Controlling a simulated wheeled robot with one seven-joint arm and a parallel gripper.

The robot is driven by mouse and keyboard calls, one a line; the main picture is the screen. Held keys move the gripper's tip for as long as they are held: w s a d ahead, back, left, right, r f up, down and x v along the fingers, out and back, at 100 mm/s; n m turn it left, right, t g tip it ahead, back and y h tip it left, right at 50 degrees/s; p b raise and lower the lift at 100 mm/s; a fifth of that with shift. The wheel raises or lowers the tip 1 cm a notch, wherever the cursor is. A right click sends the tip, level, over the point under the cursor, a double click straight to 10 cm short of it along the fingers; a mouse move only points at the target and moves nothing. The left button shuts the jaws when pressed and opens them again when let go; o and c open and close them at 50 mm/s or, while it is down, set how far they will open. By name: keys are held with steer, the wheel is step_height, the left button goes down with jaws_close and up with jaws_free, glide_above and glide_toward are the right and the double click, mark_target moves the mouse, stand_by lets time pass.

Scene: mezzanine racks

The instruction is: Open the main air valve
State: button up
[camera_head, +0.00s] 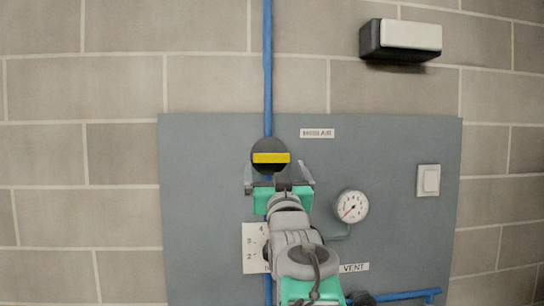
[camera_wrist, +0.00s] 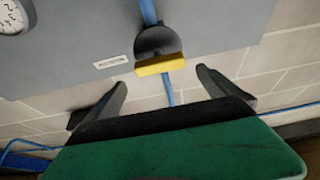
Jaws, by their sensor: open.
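The main air valve (camera_head: 270,146) is a round black body with a yellow handle (camera_head: 270,158), on a vertical blue pipe. The handle lies horizontal, across the pipe. A label reading like "MAIN AIR" (camera_head: 317,133) is to its upper right. My gripper (camera_head: 277,176) is open and empty just below the valve in the head view, one finger to each side. In the wrist view, the yellow handle (camera_wrist: 158,65) shows ahead of the spread fingers (camera_wrist: 162,81), roughly centred between them, with no visible contact.
A grey panel (camera_head: 390,150) on the block wall carries a pressure gauge (camera_head: 352,206), a light switch (camera_head: 428,181) and a "VENT" label (camera_head: 354,267). My arm partly covers a numbered card (camera_head: 252,240). A black-and-white box (camera_head: 402,38) is on the wall above.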

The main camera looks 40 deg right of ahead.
mark_target(272, 158)
steer(key=p+x, duration=0.3)
steer(key=x, duration=0.4)
steer(key=shift+w+d+f, duration=0.1)
steer(key=shift+w, duration=0.15)
steer(key=shift+c, duration=0.4)
steer(key=c, duration=1.2)
